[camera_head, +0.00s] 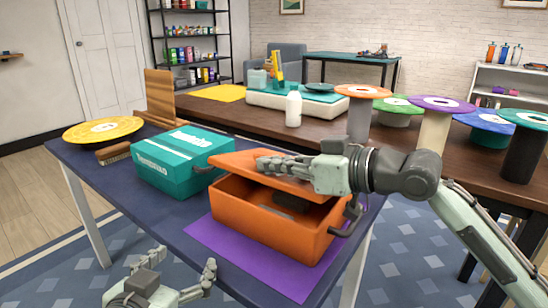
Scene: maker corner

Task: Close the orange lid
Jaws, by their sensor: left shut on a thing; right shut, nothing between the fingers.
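The orange box (262,221) stands on a purple mat (216,248) at the front of the dark blue table. Its orange lid (237,163) is tilted, partly open, with a gap at the near right side. A dark thing (290,203) shows inside. My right gripper (262,164) is shut and empty, its fingers lying across the top of the lid, apparently touching it. My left gripper (185,258) is low at the bottom left, in front of the table and away from the box. Its fingers look apart; I see nothing held between them.
A teal box (165,174), shut, stands just left of the orange box. A brush (113,153) and a yellow disc (103,130) lie further left. A long brown table (232,113) behind holds a white bottle (293,109) and several spools.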

